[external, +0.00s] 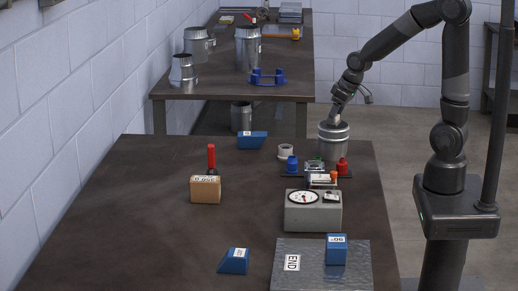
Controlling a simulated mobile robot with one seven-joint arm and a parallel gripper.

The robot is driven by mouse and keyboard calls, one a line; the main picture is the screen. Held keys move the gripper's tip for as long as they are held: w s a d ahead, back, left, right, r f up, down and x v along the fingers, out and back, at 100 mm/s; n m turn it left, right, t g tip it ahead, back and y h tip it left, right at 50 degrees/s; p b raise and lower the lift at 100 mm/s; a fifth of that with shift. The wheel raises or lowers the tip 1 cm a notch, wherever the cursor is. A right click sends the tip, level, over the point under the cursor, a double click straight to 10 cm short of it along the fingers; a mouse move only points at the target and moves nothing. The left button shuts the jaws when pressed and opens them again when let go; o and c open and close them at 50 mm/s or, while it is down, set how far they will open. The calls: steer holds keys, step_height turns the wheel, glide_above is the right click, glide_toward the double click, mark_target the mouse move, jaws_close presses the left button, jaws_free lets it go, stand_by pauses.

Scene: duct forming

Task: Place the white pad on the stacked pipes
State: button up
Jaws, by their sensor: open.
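A silvery metal pipe piece (334,144) stands upright at the far right edge of the front table. It has a rim band around its upper part and may be stacked sections. My gripper (334,120) points down at its top, with the open fingers at or just inside the rim. I cannot tell whether they touch it. I cannot make out a white pad for certain. A small white ring-shaped piece (286,151) lies left of the pipe, and a small pale flat piece (315,164) sits in front of it.
A grey gauge box (313,214) stands in front of the pipe, near blue (292,163) and red (342,167) pieces. Blue blocks (252,141), a cardboard box (205,189) and a metal plate (292,279) are on the front table. The back table (220,92) holds several ducts. The front table's left side is clear.

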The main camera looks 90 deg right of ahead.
steer(key=v, duration=1.2)
steer(key=s+a+n+y, duration=0.1)
steer(key=s+a, duration=0.3)
steer(key=a, duration=0.4)
steer(key=s+a+r+n+t, duration=0.1)
steer(key=s+a+n, duration=0.2)
steer(key=a, duration=0.6)
steer(key=shift+s+r+y, duration=0.15)
steer(key=shift+s+y, duration=0.25)
steer(key=shift+s, duration=0.4)
steer(key=shift+o, duration=0.2)
